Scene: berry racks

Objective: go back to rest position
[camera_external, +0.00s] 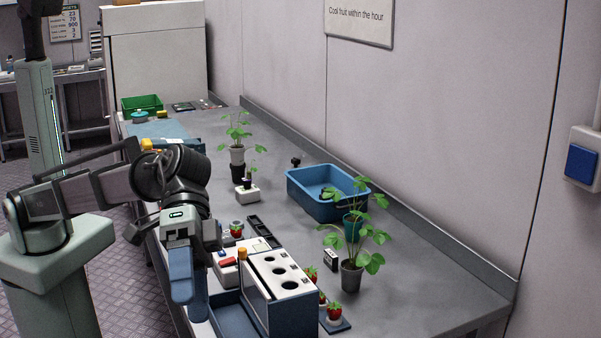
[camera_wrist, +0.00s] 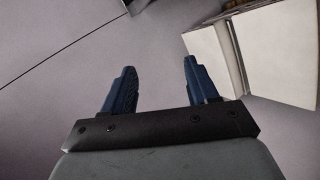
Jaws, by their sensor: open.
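My gripper (camera_external: 187,290) hangs in the front left of the external view, beside the near end of the grey bench, with its blue fingers toward the camera. In the wrist view my gripper (camera_wrist: 158,85) shows two blue fingers set wide apart with nothing between them. The wrist view faces a plain pale wall and a white cabinet (camera_wrist: 275,50). Part of the bench edge is hidden behind my arm.
A rack with round holes (camera_external: 283,272) stands at the bench's near end, close right of my gripper. Strawberries (camera_external: 335,311) sit beside it. Potted plants (camera_external: 352,276), a blue bin (camera_external: 312,207) and a green crate (camera_external: 142,102) stand farther back. The bench's right side is mostly clear.

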